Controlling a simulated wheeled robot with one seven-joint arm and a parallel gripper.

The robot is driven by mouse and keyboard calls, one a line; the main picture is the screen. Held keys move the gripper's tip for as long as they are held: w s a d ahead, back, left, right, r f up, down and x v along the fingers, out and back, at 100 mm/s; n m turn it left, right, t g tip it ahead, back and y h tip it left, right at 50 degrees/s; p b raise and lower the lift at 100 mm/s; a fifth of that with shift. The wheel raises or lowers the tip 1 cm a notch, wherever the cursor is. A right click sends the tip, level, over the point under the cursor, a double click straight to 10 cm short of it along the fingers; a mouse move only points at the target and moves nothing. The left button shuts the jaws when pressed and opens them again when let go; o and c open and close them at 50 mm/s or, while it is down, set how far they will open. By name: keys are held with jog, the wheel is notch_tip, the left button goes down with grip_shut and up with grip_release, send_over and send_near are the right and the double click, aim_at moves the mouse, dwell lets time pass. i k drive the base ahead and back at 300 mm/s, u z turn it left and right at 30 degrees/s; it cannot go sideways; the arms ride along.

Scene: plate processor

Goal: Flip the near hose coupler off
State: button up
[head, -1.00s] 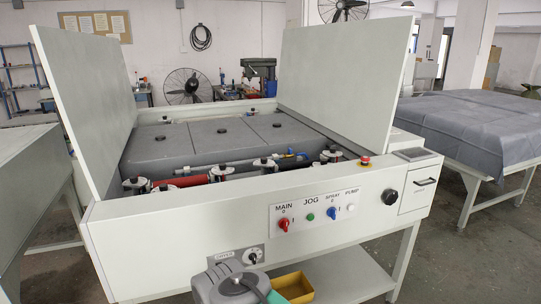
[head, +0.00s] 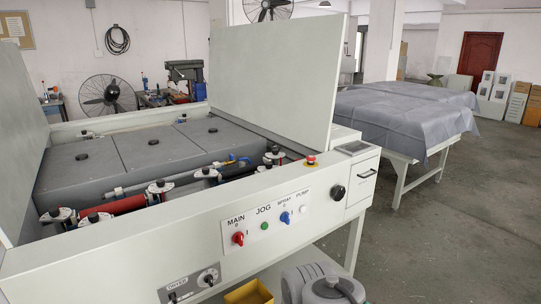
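The plate processor (head: 130,250) stands open at the left, with its lids raised. Inside, behind the front panel, a small blue fitting (head: 240,160) with a bit of yellow sits at the right end of a grey bar (head: 150,183). My gripper is not in view.
A raised lid (head: 275,85) stands behind. A yellow bin (head: 248,294) sits low in front. The floor at right is free.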

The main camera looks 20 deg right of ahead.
aim_at(232, 161)
jog(key=z, duration=0.7)
jog(key=i, duration=1.4)
jog(key=u, duration=1.4)
